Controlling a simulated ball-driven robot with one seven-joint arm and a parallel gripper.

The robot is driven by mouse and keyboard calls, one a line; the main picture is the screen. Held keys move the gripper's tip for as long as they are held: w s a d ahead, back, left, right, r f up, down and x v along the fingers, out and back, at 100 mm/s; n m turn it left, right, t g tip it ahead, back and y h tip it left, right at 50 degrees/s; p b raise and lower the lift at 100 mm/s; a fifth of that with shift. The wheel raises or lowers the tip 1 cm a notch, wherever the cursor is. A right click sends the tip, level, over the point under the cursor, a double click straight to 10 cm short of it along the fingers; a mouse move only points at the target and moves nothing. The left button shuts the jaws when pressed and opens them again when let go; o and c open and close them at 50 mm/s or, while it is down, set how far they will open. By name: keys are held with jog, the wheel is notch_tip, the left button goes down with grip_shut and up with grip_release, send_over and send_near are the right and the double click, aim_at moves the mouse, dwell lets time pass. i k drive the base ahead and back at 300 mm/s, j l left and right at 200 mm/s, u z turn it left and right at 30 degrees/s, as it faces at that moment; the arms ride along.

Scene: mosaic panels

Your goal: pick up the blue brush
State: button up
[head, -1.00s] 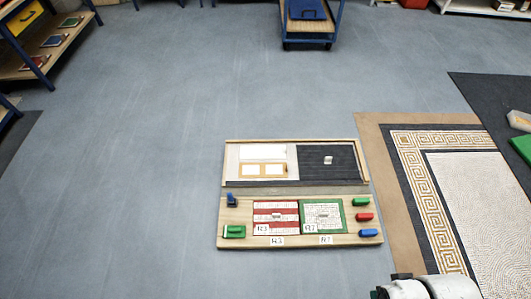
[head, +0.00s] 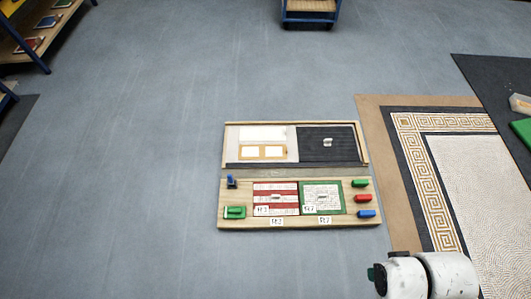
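A wooden board (head: 289,224) lies on the floor near the middle of the head view. On its right edge is a small blue piece (head: 367,213), below a red piece (head: 363,198) and a green piece (head: 360,184). Another small blue item (head: 231,181) is on its left edge, above a green item (head: 235,212). They are too small to tell which blue one is the brush. White parts of my arm show at the bottom right, apart from the board in the picture. My gripper cannot be made out.
The board also carries a red-striped panel (head: 276,191) and a green-framed panel (head: 321,187). A patterned mosaic panel (head: 405,150) lies on the floor to the right. A shelf (head: 45,40) is at the upper left and a cart (head: 309,18) at the top. Floor left of the board is clear.

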aim_at(231, 181)
jog(key=i+j, duration=0.3)
jog(key=j, duration=0.15)
jog(key=i+j, duration=0.3)
jog(key=j, duration=0.2)
jog(key=i+j, duration=0.3)
jog(key=j, duration=0.15)
jog(key=i+j, duration=0.3)
jog(key=j, duration=0.2)
